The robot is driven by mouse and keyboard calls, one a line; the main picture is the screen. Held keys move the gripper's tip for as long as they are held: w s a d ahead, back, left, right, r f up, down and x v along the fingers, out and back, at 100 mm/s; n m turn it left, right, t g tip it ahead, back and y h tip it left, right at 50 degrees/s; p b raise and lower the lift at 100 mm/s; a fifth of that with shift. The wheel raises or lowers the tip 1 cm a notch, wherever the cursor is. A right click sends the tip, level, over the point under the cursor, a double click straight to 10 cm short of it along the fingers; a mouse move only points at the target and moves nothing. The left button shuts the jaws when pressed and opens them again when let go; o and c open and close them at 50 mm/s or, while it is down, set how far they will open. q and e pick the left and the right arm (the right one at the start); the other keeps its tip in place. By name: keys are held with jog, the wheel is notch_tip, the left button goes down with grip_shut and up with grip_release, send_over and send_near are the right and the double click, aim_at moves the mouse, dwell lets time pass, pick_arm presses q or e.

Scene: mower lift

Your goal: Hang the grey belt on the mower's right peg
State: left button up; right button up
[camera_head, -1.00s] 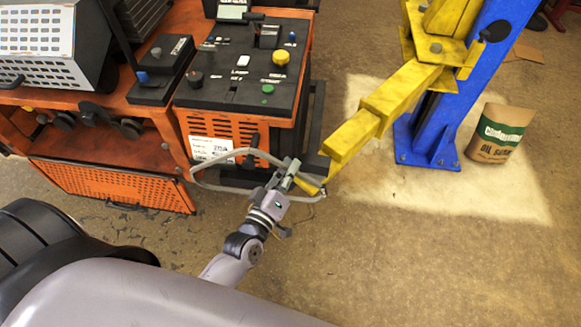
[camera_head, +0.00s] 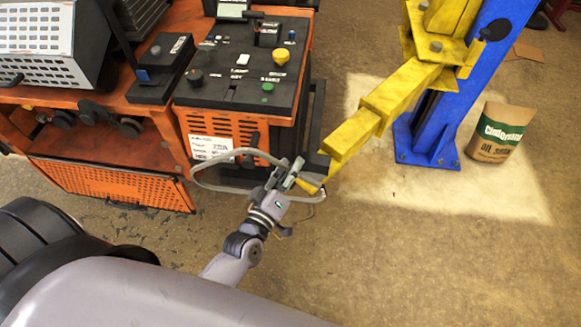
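The grey belt (camera_head: 222,157) is a thin open loop in front of the orange and black machine's lower front. My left gripper (camera_head: 289,176) holds the loop near its right end and looks shut on it, though the fingertips are small. The loop's left part overlaps the machine's orange grille and white label in the picture; I cannot tell whether it touches. Several dark round knobs or pegs, one of them a black peg (camera_head: 130,127), stick out of the orange body at left. I cannot tell which is the right peg. My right gripper is not in view.
A black control panel (camera_head: 225,92) with coloured knobs tops the machine. A yellow lift arm (camera_head: 375,110) on a blue post (camera_head: 435,135) reaches close to my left gripper. A brown bag (camera_head: 500,132) stands at right. The floor at lower right is clear.

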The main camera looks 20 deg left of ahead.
pick_arm(q)
jog(key=s, duration=1.2)
jog(key=shift+a, duration=0.45)
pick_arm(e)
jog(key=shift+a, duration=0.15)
pick_arm(q)
jog(key=s+f+m+g+b, duration=0.1)
jog(key=s+f+m+g, duration=0.15)
jog(key=f, duration=0.85)
jog(key=s+f+m+g+b, duration=0.1)
jog(key=s+f+m+g, duration=0.2)
jog(key=f, duration=0.9)
jog(key=s+f+m+g+b, duration=0.1)
jog(key=s+f+m+g, duration=0.2)
jog(key=f, duration=0.8)
jog(key=s+a+f+m+g, duration=0.1)
jog(key=s+a+f+g, duration=0.1)
jog(key=s+f, duration=0.3)
jog(key=s+a+f+m+g+b, duration=0.1)
jog(key=s+f+g, duration=0.2)
jog(key=s+f, duration=0.2)
jog(key=s+a+f+m+g+y, duration=0.1)
jog(key=s+a+f+g, duration=0.1)
jog(key=s+f, duration=0.4)
jog(key=shift+s+a+g, duration=0.35)
jog(key=shift+s+g, duration=0.4)
jog(key=shift+s, duration=0.15)
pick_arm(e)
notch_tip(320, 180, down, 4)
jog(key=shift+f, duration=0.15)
